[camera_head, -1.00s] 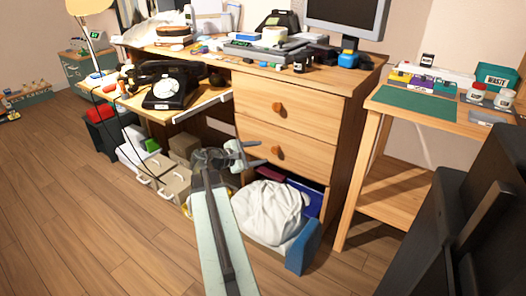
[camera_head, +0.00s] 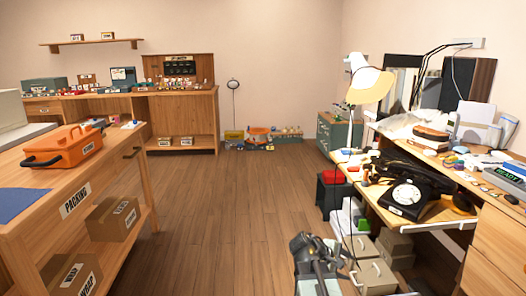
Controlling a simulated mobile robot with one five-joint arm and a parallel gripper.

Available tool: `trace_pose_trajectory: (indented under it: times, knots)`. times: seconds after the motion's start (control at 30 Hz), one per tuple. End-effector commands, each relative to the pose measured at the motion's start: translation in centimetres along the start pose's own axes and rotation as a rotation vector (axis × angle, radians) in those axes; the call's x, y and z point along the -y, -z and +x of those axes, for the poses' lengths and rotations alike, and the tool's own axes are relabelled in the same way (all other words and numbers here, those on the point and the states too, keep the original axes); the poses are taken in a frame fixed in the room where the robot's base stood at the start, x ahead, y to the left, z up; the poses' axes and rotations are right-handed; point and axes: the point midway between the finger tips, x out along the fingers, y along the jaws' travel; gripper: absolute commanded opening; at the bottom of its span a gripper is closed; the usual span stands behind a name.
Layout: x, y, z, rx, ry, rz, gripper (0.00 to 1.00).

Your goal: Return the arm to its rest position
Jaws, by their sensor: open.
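My arm (camera_head: 318,284) comes up from the bottom edge, right of centre. My gripper (camera_head: 334,262) is small and dark at the arm's end, open, with nothing seen between its fingers. It appears in front of the light boxes under the desk on the right; I cannot tell whether it touches them.
A packing bench (camera_head: 110,180) with an orange toolbox (camera_head: 65,146) stands at left. Cardboard boxes (camera_head: 112,219) sit on its lower shelf. A wooden workbench (camera_head: 185,112) is at the back. A beige lamp (camera_head: 368,82) stands over the desk. The wooden floor (camera_head: 225,225) between is clear.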

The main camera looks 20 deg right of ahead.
Motion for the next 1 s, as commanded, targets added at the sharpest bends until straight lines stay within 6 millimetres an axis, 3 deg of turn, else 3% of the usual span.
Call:
trace_pose_trajectory:
  times: [0.03, 0.1, 0.2, 0.33, 0.43, 0.53, 0.57, 0.6, 0.87, 1.0]
  knots:
    - [1.2, 2.3, -3.6, -0.069, 0.046, 0.028, 0.55]
    - [4.2, 5.5, -7.0, -0.153, 0.138, 0.085, 0.55]
    - [8.3, 8.7, -11.2, -0.235, 0.278, 0.169, 0.55]
    - [13.2, 11.1, -15.5, -0.287, 0.479, 0.287, 0.55]
    - [17.0, 11.9, -17.9, -0.275, 0.683, 0.43, 0.55]
    - [19.6, 12.3, -20.3, -0.204, 0.863, 0.59, 0.55]
    - [19.7, 12.1, -20.3, -0.17, 0.872, 0.642, 0.55]
    - [18.0, 11.2, -21.8, -0.174, 0.867, 0.639, 0.55]
    - [12.8, 8.1, -26.9, -0.177, 0.862, 0.635, 0.55]
    - [9.0, 5.8, -30.7, -0.178, 0.861, 0.635, 0.55]
